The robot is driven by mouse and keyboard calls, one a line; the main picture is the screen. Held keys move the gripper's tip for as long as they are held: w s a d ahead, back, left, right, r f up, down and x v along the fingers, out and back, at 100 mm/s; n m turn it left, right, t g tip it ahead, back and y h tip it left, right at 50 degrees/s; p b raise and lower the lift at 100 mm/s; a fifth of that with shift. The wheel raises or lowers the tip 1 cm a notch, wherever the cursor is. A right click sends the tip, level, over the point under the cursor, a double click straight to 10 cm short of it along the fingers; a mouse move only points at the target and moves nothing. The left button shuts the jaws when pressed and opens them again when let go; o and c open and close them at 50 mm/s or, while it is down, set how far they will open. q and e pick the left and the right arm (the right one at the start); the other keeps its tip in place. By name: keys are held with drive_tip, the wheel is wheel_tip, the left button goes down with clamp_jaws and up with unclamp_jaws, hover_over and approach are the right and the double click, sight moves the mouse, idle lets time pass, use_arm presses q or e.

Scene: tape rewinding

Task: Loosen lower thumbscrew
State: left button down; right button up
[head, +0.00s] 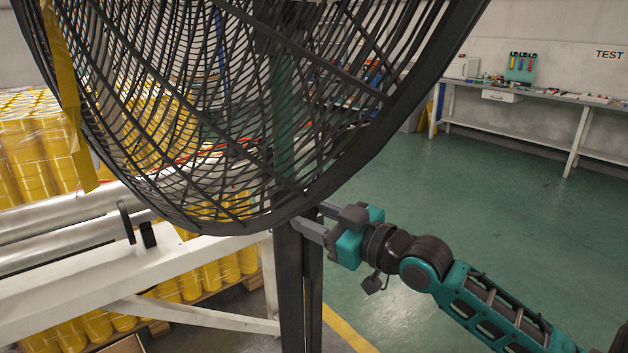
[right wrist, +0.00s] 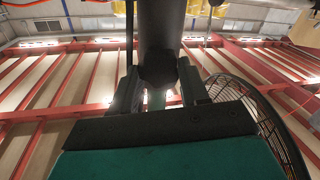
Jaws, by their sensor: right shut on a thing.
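A large black fan cage (head: 370,150) stands on a dark upright post (head: 290,290). My right gripper (head: 312,218) comes in from the right, just under the cage's lower rim, with its fingertips at the post. In the right wrist view its fingers (right wrist: 158,92) flank the lower end of a dark, thick part (right wrist: 157,42); I cannot tell whether this is the thumbscrew or the post. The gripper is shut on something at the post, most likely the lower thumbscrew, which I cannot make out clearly. My left gripper is not in view.
A white frame (head: 90,285) with metal rollers (head: 65,225) stands at the left, close to the fan. Yellow tape (head: 65,90) hangs at the cage's left. Yellow rolls (head: 25,150) are stacked behind. Green floor (head: 480,210) is clear towards the workbench (head: 540,97).

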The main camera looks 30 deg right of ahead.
drive_tip(key=n, duration=0.2)
drive_tip(key=n+p, duration=0.1)
drive_tip(key=shift+s+a+r+n, duration=0.1)
drive_tip(key=shift+a+n, duration=0.2)
drive_tip(key=shift+n, duration=0.1)
drive_tip(key=n+p, duration=0.2)
drive_tip(key=n, duration=0.2)
drive_tip(key=shift+n, duration=0.3)
drive_tip(key=n+p, duration=0.1)
drive_tip(key=n, duration=0.1)
drive_tip(key=shift+n, duration=1.9)
drive_tip(key=o, duration=1.1)
drive_tip(key=shift+c, duration=0.2)
drive_tip(key=shift+f, duration=0.25)
